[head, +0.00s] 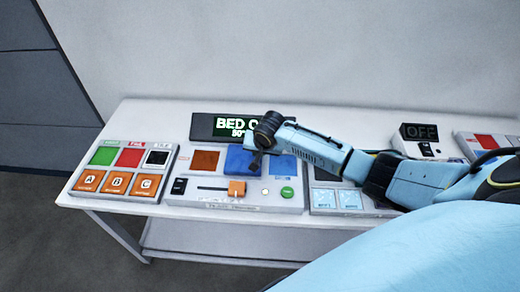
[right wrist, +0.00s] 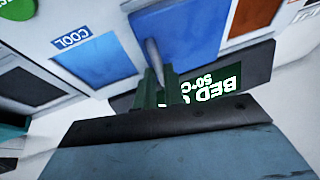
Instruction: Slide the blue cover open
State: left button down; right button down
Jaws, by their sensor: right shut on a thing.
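The blue cover (head: 237,159) is a flat panel on the middle console, between a brown-orange panel and a smaller blue panel. It also shows in the right wrist view (right wrist: 190,28). My right gripper (head: 257,164) reaches in from the right, over the cover's right edge. In the right wrist view its dark green fingers (right wrist: 158,84) are shut on a thin grey handle (right wrist: 153,52) at the cover's edge. The gripper hides part of the cover and the handle's base. My left gripper is in neither view.
The brown-orange panel (head: 204,160) is left of the cover; the panel marked COOL (right wrist: 97,61) is on the other side. Below are a slider with an orange knob (head: 237,188) and a green button (head: 287,192). A BED display (head: 212,126) stands behind. A button console (head: 121,187) is left.

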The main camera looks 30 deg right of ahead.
jog(key=shift+s+d, duration=0.1)
jog(key=shift+d, duration=0.1)
jog(key=c, duration=1.5)
grip_release()
jog(key=shift+r, duration=0.1)
jog(key=shift+s+r, duration=0.15)
jog(key=shift+r, duration=0.1)
jog(key=p+v, duration=0.1)
jog(key=v, duration=1.1)
jog(key=shift+s+a+r, duration=0.1)
jog(key=shift+r, duration=0.2)
jog(key=shift+a, duration=0.1)
